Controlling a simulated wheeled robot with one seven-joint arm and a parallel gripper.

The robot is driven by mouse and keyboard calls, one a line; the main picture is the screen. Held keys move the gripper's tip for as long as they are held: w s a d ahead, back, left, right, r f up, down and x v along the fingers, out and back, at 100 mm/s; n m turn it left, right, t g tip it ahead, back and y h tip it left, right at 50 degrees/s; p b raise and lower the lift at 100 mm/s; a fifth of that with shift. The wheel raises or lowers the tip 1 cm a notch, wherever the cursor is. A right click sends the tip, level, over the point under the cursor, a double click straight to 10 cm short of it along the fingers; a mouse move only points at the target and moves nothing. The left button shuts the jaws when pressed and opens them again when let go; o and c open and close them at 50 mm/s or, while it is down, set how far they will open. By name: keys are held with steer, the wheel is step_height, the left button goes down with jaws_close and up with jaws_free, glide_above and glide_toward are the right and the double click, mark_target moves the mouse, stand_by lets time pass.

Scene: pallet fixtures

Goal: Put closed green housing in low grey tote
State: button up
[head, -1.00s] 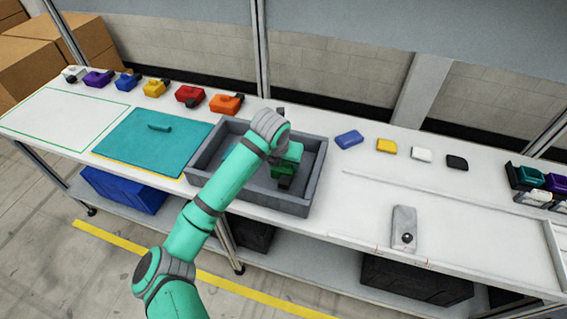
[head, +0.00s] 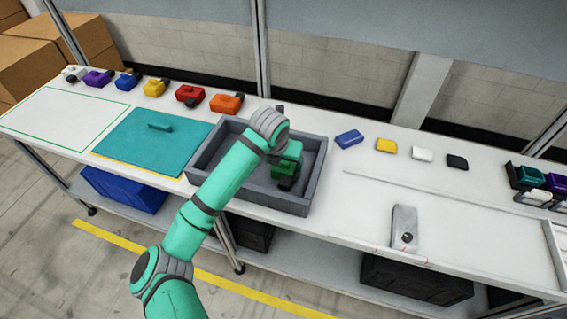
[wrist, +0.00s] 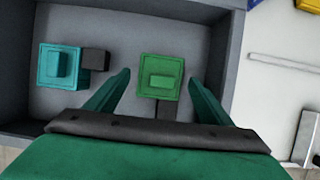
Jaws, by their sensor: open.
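The green housing (wrist: 160,75) lies on the floor of the low grey tote (wrist: 230,60), its lid on top with a raised bar. A dark block (wrist: 175,108) adjoins its near side. My gripper (wrist: 159,77) is open, with one finger to each side of the green housing and a visible gap on both sides. A teal housing (wrist: 58,66) with its dark block lies to the left in the same tote. In the head view the tote (head: 322,165) is partly behind my arm, which hides the teal housing.
Left of the tote is a teal mat (head: 140,145) with a bar on it. Several coloured housings, including an orange one (head: 226,103), line the back. Right of the tote are small coloured lids, including a blue one (head: 349,138), and a grey fixture (head: 404,228). The tote walls surround my gripper.

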steer(key=v, duration=1)
steer(key=shift+s+r, duration=0.15)
steer(key=shift+r, duration=0.15)
